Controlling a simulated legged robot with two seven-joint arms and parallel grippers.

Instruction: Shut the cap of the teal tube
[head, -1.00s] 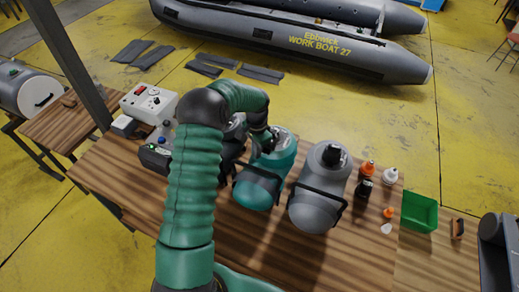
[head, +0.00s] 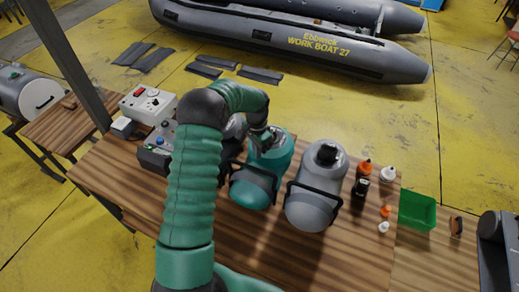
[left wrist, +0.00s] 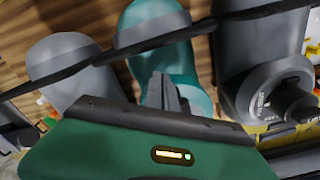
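The teal tube (head: 252,187) lies on the wooden bench between a light grey tube (head: 310,205) and a darker one mostly hidden by my left arm. It also shows in the left wrist view (left wrist: 155,22), with a black strap across it. My left gripper (head: 262,137) is at the far end of the teal tube. In the left wrist view its grey fingers (left wrist: 164,88) point at the teal surface and look together, with no gap visible. The cap of the teal tube is hidden behind the gripper, and contact cannot be made out. My right gripper is out of view.
The grey tube with a valve (left wrist: 290,98) is close at the right in the left wrist view. Small bottles (head: 361,180) and a green bin (head: 417,210) stand right of the tubes. A control box (head: 148,104) stands at the left.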

